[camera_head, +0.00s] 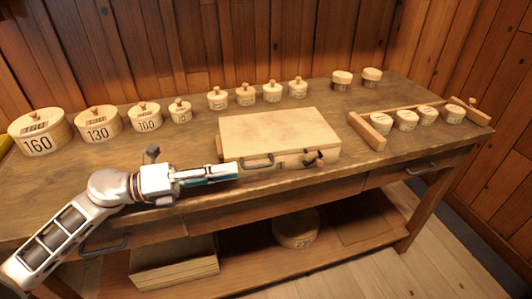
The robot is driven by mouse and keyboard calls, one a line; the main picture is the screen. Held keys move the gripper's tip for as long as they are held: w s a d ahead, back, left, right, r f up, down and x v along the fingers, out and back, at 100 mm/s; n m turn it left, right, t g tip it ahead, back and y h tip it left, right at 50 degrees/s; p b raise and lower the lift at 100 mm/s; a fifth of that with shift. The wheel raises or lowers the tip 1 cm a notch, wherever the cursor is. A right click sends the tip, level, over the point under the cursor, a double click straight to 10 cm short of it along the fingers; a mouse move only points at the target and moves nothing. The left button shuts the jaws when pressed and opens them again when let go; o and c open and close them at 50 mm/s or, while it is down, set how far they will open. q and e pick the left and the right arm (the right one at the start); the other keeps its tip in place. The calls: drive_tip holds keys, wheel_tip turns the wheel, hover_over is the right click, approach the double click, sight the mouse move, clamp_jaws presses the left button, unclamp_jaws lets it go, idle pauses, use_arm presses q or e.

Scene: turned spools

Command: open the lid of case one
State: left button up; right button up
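A flat, light wooden case (280,131) sits on the workbench near the middle. Its lid looks closed. A dark handle (257,162) is on its front face, and a dark fitting (314,159), perhaps a latch, is to the right of it. I see no readable number on the case. My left gripper (232,171) is in front of the case's left front corner, pointing right, with its tips just left of the handle. I cannot tell whether it touches the case or how far its fingers are apart. My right gripper is not in view.
Numbered round wooden boxes (98,122) and smaller lidded ones (245,95) line the back of the workbench (345,183). A wooden rack (367,131) with several small round boxes stands at right. Drawers are below the front edge; a lower shelf holds a box (174,264) and round container (295,229).

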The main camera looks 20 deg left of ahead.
sight(246, 169)
use_arm(q)
drive_tip(key=shift+w, duration=0.25)
drive_tip(key=shift+w+d, duration=0.1)
drive_tip(key=shift+d, duration=0.15)
drive_tip(key=x, duration=0.6)
drive_tip(key=shift+d+r+p, duration=0.1)
drive_tip(key=shift+d+p, duration=0.15)
drive_tip(key=shift+p, duration=0.15)
drive_tip(key=shift+w+d, duration=0.15)
drive_tip(key=shift+d, duration=0.1)
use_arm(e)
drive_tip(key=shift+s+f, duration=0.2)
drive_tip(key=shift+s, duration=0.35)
use_arm(q)
clamp_jaws()
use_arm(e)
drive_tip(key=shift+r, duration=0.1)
